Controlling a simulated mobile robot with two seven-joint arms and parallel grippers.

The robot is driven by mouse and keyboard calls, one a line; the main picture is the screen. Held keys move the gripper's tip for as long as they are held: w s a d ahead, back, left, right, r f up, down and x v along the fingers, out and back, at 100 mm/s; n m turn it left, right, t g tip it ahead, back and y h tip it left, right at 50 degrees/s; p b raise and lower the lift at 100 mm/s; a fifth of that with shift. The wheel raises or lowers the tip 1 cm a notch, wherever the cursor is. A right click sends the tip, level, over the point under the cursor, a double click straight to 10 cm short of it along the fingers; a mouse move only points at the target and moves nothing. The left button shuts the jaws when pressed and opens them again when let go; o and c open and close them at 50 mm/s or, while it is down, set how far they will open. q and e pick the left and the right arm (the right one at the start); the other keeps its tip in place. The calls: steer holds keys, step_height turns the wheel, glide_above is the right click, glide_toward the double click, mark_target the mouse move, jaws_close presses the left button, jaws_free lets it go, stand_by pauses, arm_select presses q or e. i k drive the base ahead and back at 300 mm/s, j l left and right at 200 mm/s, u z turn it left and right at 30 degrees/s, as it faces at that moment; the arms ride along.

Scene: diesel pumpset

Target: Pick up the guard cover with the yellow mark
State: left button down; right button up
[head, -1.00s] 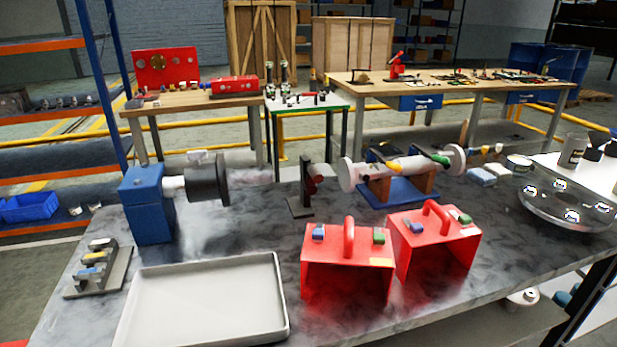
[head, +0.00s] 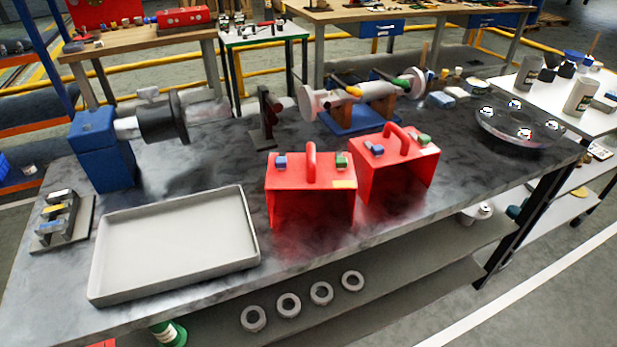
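Two red guard covers with arched handles stand side by side near the front middle of the dark marbled bench. The left guard cover (head: 310,200) has a yellow mark (head: 343,184) at its front right top edge, plus a blue block and a green block on top. The right guard cover (head: 400,172) also carries a blue and a green block, and I see no yellow mark on it. Both covers are open at the front. Neither of my grippers is in view.
An empty white tray (head: 244,207) lies left of the covers. A blue motor block (head: 100,150), a dark stand (head: 268,118) and a shaft on a blue base (head: 352,119) stand behind. A round metal tray (head: 505,139) is at right. Rings lie on the lower shelf (head: 390,265).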

mark_target(310, 171)
steer(key=i+l+u, duration=0.2)
steer(key=l, duration=1.1)
steer(key=l+u, duration=0.25)
steer(key=l, duration=1)
